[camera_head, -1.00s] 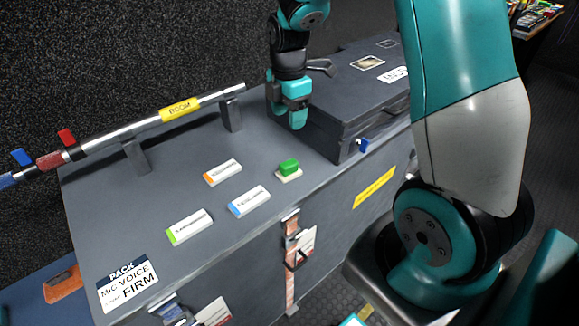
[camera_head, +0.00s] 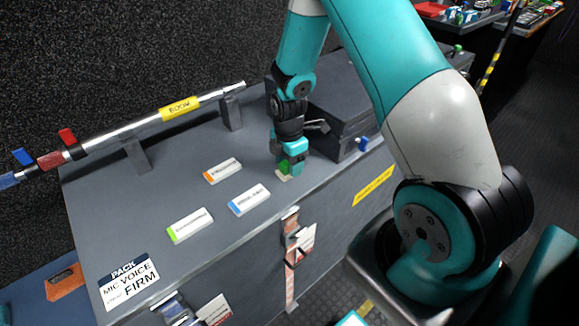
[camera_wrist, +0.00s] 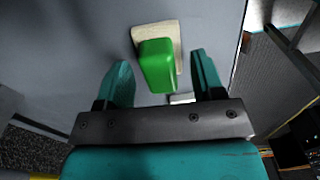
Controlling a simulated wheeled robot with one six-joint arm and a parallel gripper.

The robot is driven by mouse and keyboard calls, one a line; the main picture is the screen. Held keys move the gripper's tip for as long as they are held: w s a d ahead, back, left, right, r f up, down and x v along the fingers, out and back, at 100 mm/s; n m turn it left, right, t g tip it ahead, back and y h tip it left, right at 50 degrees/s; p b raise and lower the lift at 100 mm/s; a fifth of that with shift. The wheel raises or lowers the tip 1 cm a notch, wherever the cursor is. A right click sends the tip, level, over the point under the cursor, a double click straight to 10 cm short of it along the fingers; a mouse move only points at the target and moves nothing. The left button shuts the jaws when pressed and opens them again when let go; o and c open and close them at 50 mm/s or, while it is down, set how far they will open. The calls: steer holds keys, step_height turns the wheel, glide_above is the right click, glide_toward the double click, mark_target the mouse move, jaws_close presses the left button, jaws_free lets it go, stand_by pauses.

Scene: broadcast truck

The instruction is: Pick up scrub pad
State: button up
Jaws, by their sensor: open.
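The scrub pad (camera_wrist: 157,62) is a small block with a green top and a cream base (camera_wrist: 171,32). It lies on the grey case top, and in the head view the pad (camera_head: 284,166) is partly hidden by my gripper. My gripper (camera_head: 290,168) is lowered right at the pad. In the wrist view my gripper (camera_wrist: 166,75) is open, with one teal finger on each side of the pad's near end. The pad sits between and slightly beyond the fingertips. I cannot tell whether either finger touches it.
Three white labelled blocks, orange-ended (camera_head: 222,171), blue-ended (camera_head: 249,199) and green-ended (camera_head: 190,225), lie left of the pad on the grey case (camera_head: 150,200). A raised dark case (camera_head: 345,115) stands close behind my gripper. A boom pole (camera_head: 130,131) rests along the back edge.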

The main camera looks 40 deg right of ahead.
steer(key=shift+f, duration=0.35)
steer(key=c, duration=1)
steer(key=shift+r, duration=0.1)
step_height(320, 180, up, 20)
